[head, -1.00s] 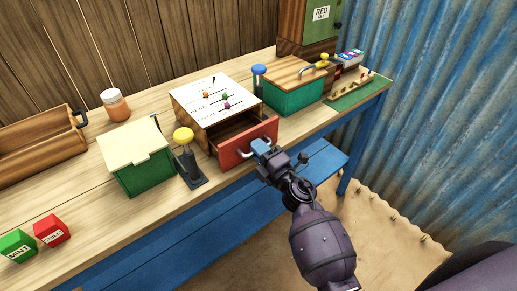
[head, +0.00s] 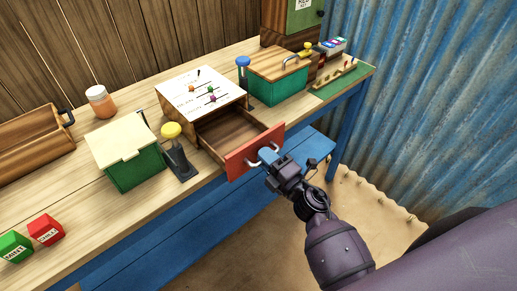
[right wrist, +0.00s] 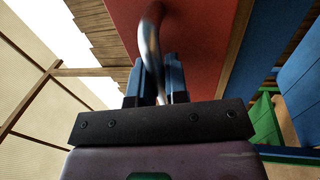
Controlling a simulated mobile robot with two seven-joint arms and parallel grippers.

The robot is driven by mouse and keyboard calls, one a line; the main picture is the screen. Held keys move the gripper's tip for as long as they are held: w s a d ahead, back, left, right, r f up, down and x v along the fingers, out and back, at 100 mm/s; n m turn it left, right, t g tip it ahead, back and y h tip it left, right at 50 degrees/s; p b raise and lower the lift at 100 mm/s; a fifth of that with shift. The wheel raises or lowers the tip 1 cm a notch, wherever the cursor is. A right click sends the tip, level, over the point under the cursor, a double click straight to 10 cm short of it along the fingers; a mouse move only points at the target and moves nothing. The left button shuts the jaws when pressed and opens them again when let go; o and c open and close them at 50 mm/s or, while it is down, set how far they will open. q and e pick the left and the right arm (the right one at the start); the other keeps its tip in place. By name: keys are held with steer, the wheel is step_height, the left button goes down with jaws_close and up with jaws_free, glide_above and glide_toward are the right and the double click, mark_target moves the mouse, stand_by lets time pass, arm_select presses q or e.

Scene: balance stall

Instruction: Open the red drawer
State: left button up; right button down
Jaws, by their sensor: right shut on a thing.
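The red drawer (head: 238,161) sits in the white-topped wooden box (head: 203,91). It is pulled well out, and its wooden inside (head: 228,131) shows empty. My right gripper (head: 266,156) is shut on the drawer's curved metal handle (head: 252,163). In the right wrist view the blue fingers (right wrist: 158,82) close around the metal handle (right wrist: 148,40), against the red drawer front (right wrist: 195,40). My left gripper is not in the head view.
A lever with a yellow knob (head: 171,130) stands left of the drawer, beside a green box with a cream lid (head: 135,169). A lever with a blue knob (head: 243,62) and a green wooden-lidded box (head: 282,86) stand right. Red and green blocks (head: 46,229) lie front left.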

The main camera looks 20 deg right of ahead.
steer(key=c, duration=1.1)
jaws_free()
steer(key=shift+b+v, duration=0.7)
steer(key=shift+v, duration=4.75)
